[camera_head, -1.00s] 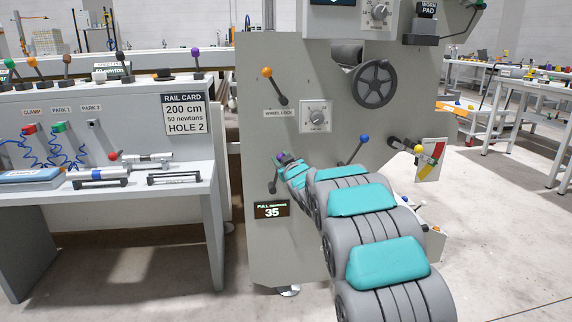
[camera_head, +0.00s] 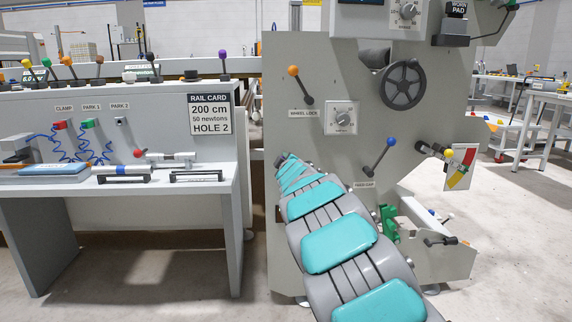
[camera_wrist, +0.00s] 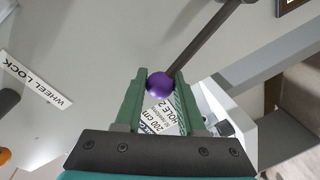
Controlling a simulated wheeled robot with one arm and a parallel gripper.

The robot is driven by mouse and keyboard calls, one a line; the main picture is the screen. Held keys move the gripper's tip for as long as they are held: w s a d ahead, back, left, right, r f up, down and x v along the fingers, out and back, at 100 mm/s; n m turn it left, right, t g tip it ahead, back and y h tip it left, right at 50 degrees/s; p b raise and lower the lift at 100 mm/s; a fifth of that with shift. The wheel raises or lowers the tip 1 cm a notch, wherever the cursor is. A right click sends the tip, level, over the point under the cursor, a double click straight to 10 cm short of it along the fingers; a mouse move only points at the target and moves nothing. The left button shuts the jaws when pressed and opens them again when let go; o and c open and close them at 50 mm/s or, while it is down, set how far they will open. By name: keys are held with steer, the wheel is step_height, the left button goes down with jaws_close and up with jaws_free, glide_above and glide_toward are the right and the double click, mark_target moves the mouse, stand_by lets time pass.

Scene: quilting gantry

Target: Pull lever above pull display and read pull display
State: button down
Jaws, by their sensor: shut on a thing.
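The lever is a dark grey rod with a purple ball knob (camera_wrist: 159,85), seen in the wrist view. My gripper (camera_wrist: 160,92) has its green fingers on either side of this knob and is shut on it. The rod (camera_wrist: 208,42) runs up and right from the knob. In the head view my teal and grey arm reaches to the machine's grey panel (camera_head: 283,90), and my gripper's fingers and the lever are hidden behind it. The pull display is hidden in the head view. A corner of a dark framed plate (camera_wrist: 292,4) shows in the wrist view, unreadable.
An orange-knobbed wheel lock lever (camera_head: 300,84), a dial (camera_head: 342,118), a handwheel (camera_head: 402,84) and a blue-knobbed lever (camera_head: 379,158) are on the panel. The bench (camera_head: 215,180) with the rail card (camera_head: 210,114) stands left. Open floor lies right.

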steer(key=shift+a, duration=0.15)
steer(key=c, duration=0.5)
jaws_free()
steer(key=s+r, duration=0.1)
steer(key=s, duration=0.6)
steer(key=shift+s+d+p, duration=0.3)
steer(key=shift+s+d, duration=0.05)
steer(key=shift+d, duration=0.1)
